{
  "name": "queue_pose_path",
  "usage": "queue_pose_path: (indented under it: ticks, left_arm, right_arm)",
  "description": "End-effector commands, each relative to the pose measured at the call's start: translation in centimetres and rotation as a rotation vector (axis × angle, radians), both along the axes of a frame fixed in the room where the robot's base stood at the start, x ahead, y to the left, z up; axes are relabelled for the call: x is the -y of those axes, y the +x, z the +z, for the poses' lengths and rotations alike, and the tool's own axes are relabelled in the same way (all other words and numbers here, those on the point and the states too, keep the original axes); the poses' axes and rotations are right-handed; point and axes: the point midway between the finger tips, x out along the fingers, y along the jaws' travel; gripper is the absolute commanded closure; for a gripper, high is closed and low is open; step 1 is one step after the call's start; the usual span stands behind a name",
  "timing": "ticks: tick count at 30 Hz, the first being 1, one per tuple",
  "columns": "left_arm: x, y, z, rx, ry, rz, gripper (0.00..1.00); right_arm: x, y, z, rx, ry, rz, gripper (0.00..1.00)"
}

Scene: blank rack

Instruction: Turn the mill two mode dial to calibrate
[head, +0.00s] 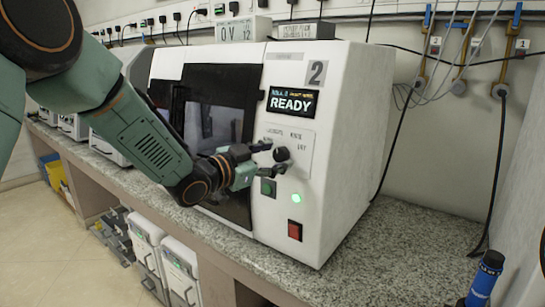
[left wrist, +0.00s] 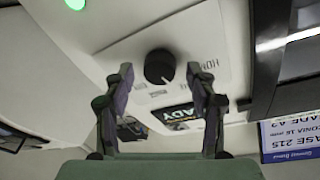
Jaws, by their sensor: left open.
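Mill two (head: 345,130) is a white machine marked "2", with a display (head: 292,101) that reads READY. Its mode dial (head: 281,154) is a round black knob on a pale labelled panel. My left gripper (head: 272,158) is open just in front of the dial, fingers pointing at the panel. In the left wrist view the dial (left wrist: 159,66) shows between the two fingertips, with gaps on both sides and no visible contact. The panel lettering is too small to read fully, so I cannot tell which mode the dial points to. My right gripper is out of view.
Below the dial are a green button (head: 268,187), a lit green lamp (head: 296,198) and a red switch (head: 295,230). The dark door (head: 220,105) is left of the panel.

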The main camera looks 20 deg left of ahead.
Motion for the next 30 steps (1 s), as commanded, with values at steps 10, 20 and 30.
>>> queue_pose_path:
  ticks: [10,20,30]
  left_arm:
    - [-1.6,-2.8,0.3,0.0,-0.006,0.004,0.43]
    - [-3.7,-6.9,0.6,0.0,-0.007,0.002,0.43]
    - [-5.2,-9.6,0.8,0.0,-0.005,0.005,0.43]
  right_arm:
    - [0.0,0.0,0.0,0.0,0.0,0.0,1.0]
    - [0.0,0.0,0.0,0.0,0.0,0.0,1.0]
    - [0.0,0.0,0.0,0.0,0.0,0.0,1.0]
